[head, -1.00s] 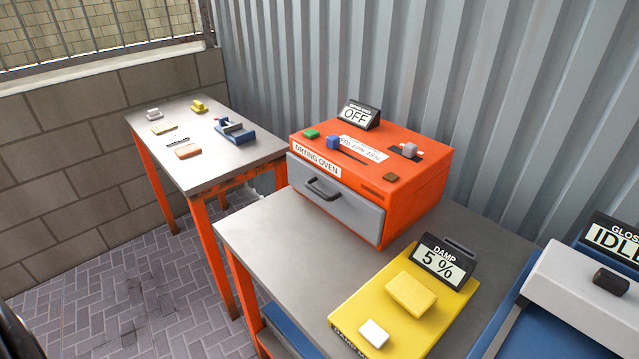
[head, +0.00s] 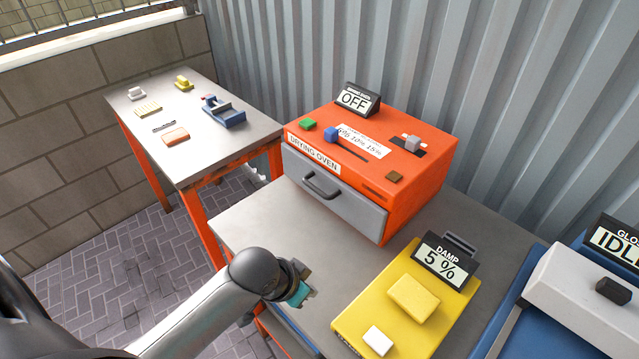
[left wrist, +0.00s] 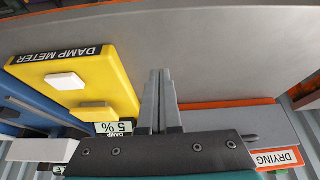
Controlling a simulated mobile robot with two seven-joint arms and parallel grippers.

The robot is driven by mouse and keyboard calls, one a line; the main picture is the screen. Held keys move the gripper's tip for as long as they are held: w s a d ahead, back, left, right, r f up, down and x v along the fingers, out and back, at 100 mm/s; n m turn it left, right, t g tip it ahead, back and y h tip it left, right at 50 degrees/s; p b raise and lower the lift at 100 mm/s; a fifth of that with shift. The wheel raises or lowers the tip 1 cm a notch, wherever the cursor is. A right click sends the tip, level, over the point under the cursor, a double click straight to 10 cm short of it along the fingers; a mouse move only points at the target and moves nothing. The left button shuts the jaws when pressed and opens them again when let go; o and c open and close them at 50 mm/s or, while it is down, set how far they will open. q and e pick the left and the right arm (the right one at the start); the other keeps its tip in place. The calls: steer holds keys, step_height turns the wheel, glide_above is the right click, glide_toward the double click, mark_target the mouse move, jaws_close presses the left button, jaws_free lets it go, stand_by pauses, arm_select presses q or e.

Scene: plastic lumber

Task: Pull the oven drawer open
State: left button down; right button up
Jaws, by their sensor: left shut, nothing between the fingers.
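The orange drying oven (head: 430,178) stands on the grey table, its display reading OFF. Its grey drawer (head: 350,205) is closed in the front face, with a dark bar handle (head: 321,186) toward the drawer's upper left. My left gripper (head: 305,292) is in front of the oven and below the handle in the head view, apart from it, its fingertips partly hidden by the wrist. In the left wrist view the gripper (left wrist: 160,85) has its fingers together and empty, and part of the drawer front (left wrist: 225,125) shows to their right. My right gripper is not in view.
A yellow damp meter (head: 375,310) reading 5 % lies on the table (head: 240,225) right of my left gripper. A blue and white gloss device (head: 570,290) is further right. A second table (head: 230,150) with small items stands at the back left.

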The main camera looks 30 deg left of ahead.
arm_select(q)
steer(key=w+a+r+t+h, duration=0.1)
steer(key=w+a+r+t, duration=0.1)
steer(key=w+a+r, duration=0.45)
steer(key=w+a+r+t, duration=0.1)
steer(key=w+a+r, duration=0.3)
steer(key=w+r, duration=0.4)
steer(key=x, duration=1.1)
steer(key=shift+w+b, duration=0.2)
steer(key=shift+b, duration=0.15)
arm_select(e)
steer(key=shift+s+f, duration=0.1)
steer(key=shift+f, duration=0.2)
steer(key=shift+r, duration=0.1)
